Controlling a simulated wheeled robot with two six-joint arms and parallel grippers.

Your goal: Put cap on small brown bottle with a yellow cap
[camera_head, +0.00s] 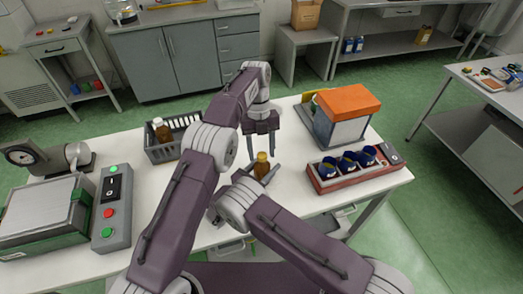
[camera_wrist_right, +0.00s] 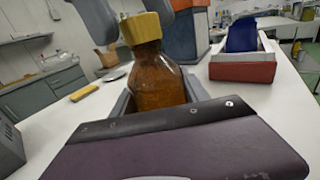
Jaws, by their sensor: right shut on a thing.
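The small brown bottle (camera_head: 262,171) stands upright in my right gripper (camera_head: 257,174), which is shut around its body. In the right wrist view the brown bottle (camera_wrist_right: 160,78) fills the middle. The yellow cap (camera_head: 262,156) sits at the top of its neck; the yellow cap (camera_wrist_right: 141,28) also shows in the wrist view. I cannot tell whether it is fully seated. My left gripper (camera_head: 262,148) is just behind and above the cap, its two fingers spread wider than the cap and apparently empty. Its fingers also show near the cap in the wrist view.
A grey crate (camera_head: 160,155) holding another brown bottle (camera_head: 162,132) stands to the left. A red tray (camera_head: 350,183) with blue cups is at the right, below an orange-topped box (camera_head: 348,102). A control box (camera_head: 112,215) and a scale-like device (camera_head: 45,220) occupy the left end.

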